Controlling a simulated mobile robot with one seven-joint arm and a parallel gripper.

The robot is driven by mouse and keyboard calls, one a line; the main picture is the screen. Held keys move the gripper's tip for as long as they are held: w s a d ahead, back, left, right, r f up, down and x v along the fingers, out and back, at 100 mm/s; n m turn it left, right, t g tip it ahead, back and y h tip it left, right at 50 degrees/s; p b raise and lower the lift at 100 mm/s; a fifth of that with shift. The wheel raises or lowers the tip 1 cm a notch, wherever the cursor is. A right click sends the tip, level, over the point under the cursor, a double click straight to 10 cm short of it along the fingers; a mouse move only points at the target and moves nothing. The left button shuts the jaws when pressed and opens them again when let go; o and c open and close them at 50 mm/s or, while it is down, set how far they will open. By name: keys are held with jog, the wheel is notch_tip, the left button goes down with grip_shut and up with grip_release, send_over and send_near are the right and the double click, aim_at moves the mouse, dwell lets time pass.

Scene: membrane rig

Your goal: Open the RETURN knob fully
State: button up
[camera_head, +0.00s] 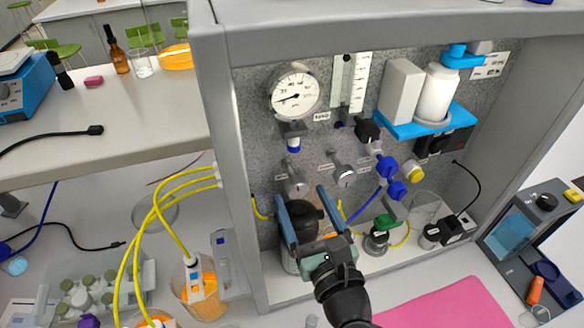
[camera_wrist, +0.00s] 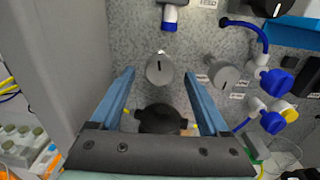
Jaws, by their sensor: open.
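Two grey round knobs are on the speckled panel (camera_head: 255,140). The left knob (camera_head: 297,184) is straight ahead of my gripper and shows between the fingertips in the wrist view (camera_wrist: 160,69), its dark mark about upright. The right knob (camera_head: 345,175) sits beside it and shows in the wrist view (camera_wrist: 222,72), its mark tilted. Their small labels are too small to read, so I cannot tell which is RETURN. My gripper (camera_head: 302,194) is open and empty. Its blue fingers point at the panel, apparently short of the left knob.
A black domed top (camera_wrist: 160,119) stands below the left knob, behind the fingers. A pressure gauge (camera_head: 295,93) is above. Blue valves (camera_head: 388,167) and a blue shelf (camera_head: 425,121) are to the right. The cabinet's grey side wall (camera_head: 215,130) stands close on the left.

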aim_at(292, 174)
jog(key=p+x, duration=0.1)
jog(key=x, duration=0.5)
jog(key=shift+w, duration=0.2)
grip_shut()
